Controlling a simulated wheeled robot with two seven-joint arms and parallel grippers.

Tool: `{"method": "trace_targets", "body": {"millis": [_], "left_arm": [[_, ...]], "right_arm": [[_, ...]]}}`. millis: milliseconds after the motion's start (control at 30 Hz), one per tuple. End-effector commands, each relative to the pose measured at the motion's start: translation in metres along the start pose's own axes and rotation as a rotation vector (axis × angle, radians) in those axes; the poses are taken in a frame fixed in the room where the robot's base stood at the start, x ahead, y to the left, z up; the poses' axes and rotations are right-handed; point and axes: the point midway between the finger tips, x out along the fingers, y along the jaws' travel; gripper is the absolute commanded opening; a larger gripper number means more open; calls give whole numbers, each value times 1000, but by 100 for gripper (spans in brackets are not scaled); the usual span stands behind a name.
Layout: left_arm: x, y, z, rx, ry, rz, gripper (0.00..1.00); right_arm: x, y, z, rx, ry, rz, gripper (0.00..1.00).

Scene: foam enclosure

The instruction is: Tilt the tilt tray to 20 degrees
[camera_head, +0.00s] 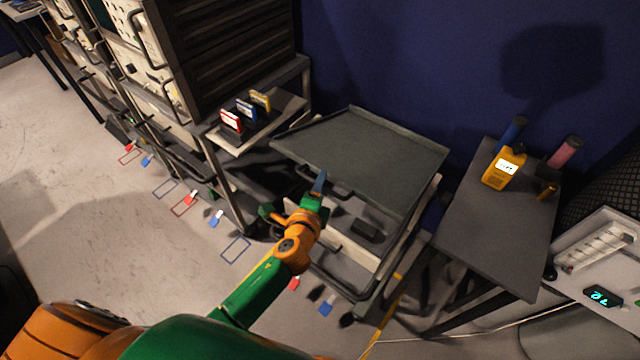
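The tilt tray (365,150) is a dark grey, raised-rim plate on a wheeled cart frame in the middle of the head view. Its surface looks slanted, but I cannot read its angle. A dark handle (340,191) shows at its near edge. My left gripper (319,184), on a green and orange arm, is at this near edge, left of the handle's visible part. Its tip overlaps the edge in the picture. I cannot tell whether it touches the tray or handle, or whether its fingers are open. My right gripper is not in view.
A dark side table (495,235) with a yellow device (503,169) and two cylinders stands to the right. A shelf unit (285,118) with red, blue and yellow items stands to the left. A white box with a lit display (603,296) is at the right edge. Open floor (90,210) lies left.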

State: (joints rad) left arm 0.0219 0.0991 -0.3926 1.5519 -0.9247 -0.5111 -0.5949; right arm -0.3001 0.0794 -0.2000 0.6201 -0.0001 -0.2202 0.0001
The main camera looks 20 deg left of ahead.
Motion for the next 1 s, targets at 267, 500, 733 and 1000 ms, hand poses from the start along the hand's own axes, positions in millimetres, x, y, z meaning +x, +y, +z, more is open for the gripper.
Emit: {"method": "trace_targets", "body": {"millis": [267,500,733,1000], "left_arm": [[-31,0,0,-2,2,1,45],[-69,1,-1,0,1,2,45],[-71,0,0,0,0,0,45],[-69,15,-2,-21,8,39,45]], "right_arm": [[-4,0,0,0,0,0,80],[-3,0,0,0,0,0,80],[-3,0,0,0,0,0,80],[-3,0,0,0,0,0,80]]}}
